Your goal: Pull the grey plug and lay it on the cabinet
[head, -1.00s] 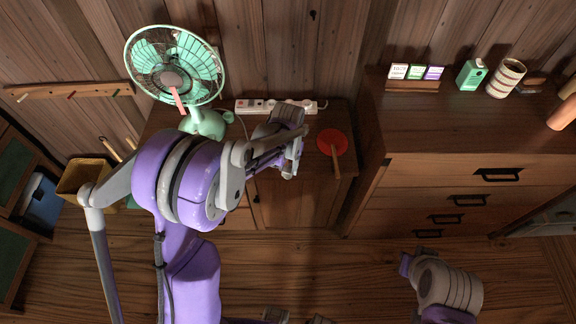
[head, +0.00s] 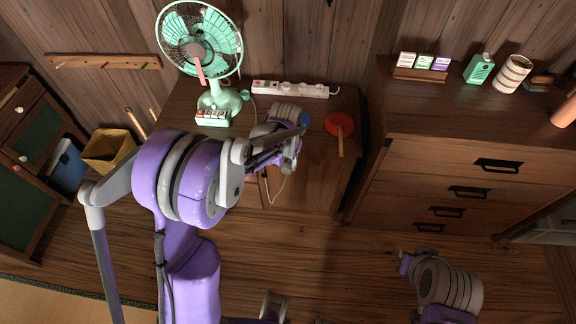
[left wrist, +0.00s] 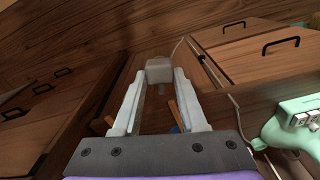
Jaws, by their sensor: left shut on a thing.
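The grey plug (left wrist: 159,72) is between the fingertips of my left gripper (left wrist: 157,82) in the left wrist view, with a thin cord running from it. In the head view my left gripper (head: 288,153) is over the front part of the low wooden cabinet (head: 318,180) and hides the plug. A loop of pale cord (head: 274,196) hangs below it. The white power strip (head: 290,89) lies along the back of the cabinet top. My right arm shows at the lower right of the head view, but its fingers cannot be made out.
A mint-green fan (head: 201,45) stands on the cabinet's left part. A red round hand fan (head: 340,125) lies at its right, with a small blue thing (head: 304,121) beside it. A taller chest (head: 460,125) stands at the right; a bin (head: 108,150) is at the left.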

